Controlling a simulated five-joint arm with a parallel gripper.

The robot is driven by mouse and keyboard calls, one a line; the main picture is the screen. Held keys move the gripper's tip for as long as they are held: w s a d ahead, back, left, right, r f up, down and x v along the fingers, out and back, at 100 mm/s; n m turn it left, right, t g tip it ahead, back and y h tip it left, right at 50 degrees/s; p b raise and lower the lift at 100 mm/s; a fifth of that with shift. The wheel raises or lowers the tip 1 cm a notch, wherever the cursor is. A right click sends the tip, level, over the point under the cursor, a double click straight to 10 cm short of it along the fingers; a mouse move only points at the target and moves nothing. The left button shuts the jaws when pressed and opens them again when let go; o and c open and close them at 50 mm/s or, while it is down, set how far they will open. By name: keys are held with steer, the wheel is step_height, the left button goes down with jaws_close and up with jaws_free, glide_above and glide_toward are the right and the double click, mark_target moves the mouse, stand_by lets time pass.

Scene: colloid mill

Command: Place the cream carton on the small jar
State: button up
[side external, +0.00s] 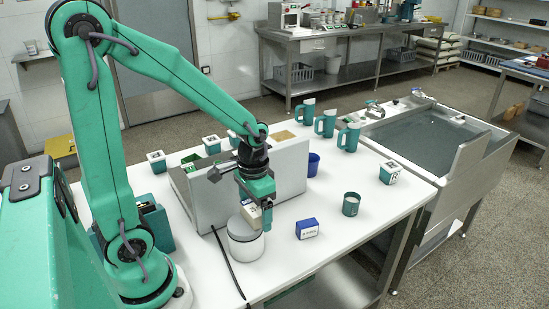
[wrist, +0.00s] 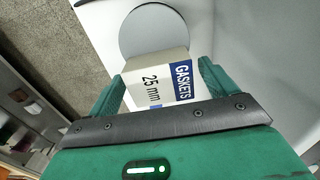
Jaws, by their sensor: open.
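The cream carton (side external: 251,212), with a blue band and the print "GASKETS 25 mm", is between my gripper's fingers; it fills most of the wrist view's middle (wrist: 155,82). My gripper (side external: 260,215) points down over the small jar (side external: 245,246), a white round jar with a grey top. In the wrist view, my open gripper (wrist: 162,74) has one green finger on each side of the carton. The jar's grey round top (wrist: 155,30) shows just beyond the carton. The carton appears to be at the jar's top, but its underside is hidden, so contact is unclear.
A pale upright panel (side external: 290,170) stands right behind my gripper. A blue box (side external: 307,229) and a teal cup (side external: 351,204) are to the right. Teal jugs (side external: 326,123) and a white tub (side external: 390,173) stand farther back. A black cable (side external: 226,262) runs left of the jar.

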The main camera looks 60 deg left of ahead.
mark_target(255, 206)
steer(key=shift+r, duration=0.1)
step_height(255, 206, up, 12)
stand_by(0.8)
steer(key=shift+r, duration=0.1)
stand_by(0.4)
steer(key=s+d+r+t, duration=0.2)
steer(key=s+d+t, duration=0.1)
steer(key=s+t, duration=0.2)
steer(key=shift+s+r+t, duration=0.2)
steer(key=shift+s+t, duration=0.1)
